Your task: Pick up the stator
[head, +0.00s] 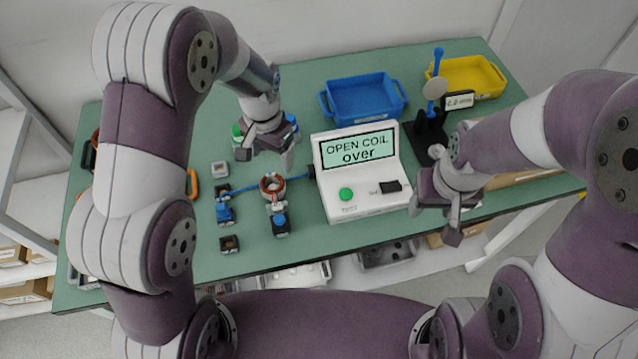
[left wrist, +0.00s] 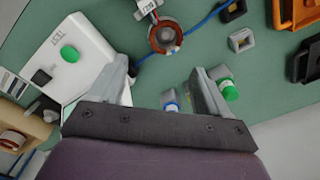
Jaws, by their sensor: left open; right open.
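The stator (head: 272,185), a ring with copper-coloured windings, sits on the green table left of the white tester. Blue leads run to it from both sides. It also shows at the top middle of the left wrist view (left wrist: 165,38). My left gripper (head: 266,153) is open and empty, above and behind the stator in the head view. In the left wrist view its fingers (left wrist: 162,78) are apart, with the stator beyond them. My right gripper (head: 434,216) is open and empty, right of the tester. The tester (head: 362,205) reads "OPEN COIL over" and has a green button.
A blue tray (head: 365,116) and a yellow tray (head: 487,92) stand at the back. A blue upright device (head: 436,85) stands behind my right gripper. Small dark blocks (head: 229,244) lie left of the stator. Green-capped items (left wrist: 229,90) are near my left gripper.

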